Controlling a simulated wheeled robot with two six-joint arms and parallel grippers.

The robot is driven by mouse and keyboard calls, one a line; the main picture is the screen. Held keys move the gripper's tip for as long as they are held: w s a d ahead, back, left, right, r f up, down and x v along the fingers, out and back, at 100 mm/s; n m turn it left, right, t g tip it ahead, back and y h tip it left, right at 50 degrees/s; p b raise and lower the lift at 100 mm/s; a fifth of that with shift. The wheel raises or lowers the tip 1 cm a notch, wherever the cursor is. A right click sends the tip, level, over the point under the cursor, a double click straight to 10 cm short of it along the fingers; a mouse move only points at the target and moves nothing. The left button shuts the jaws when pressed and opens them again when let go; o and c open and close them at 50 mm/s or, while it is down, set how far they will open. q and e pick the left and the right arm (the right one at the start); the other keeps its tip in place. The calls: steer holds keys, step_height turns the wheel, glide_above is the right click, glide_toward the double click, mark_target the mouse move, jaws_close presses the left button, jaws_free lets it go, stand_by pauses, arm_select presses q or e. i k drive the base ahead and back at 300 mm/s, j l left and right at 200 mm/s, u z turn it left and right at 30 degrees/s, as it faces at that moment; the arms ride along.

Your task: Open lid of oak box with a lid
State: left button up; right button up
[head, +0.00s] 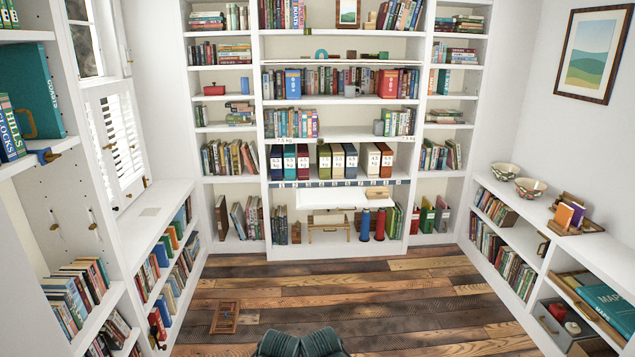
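A small light-brown wooden box (377,192) is on the low middle shelf of the back bookcase in the head view, right of centre. It looks like the oak box, and its top appears closed, but it is too small to tell the lid clearly. Neither of my grippers shows in this view, so where they are relative to the box is hidden.
The back bookcase (340,133) is full of books and binders. Low white shelves run along the left (150,225) and right (520,236). A small wooden frame-like item (225,317) lies on the plank floor (350,290), which is otherwise mostly clear.

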mark_target(379, 189)
steer(key=i+z, duration=0.15)
steer(key=i, duration=0.45)
steer(key=i+z, duration=0.15)
steer(key=i, duration=0.45)
steer(key=i+j+z, duration=0.2)
steer(key=i, duration=0.4)
steer(key=i+z, duration=0.2)
steer(key=i, duration=0.55)
steer(key=i+z, duration=0.2)
steer(key=i, duration=0.5)
steer(key=i+j+z, duration=0.25)
steer(key=i, duration=0.5)
steer(key=l, duration=0.1)
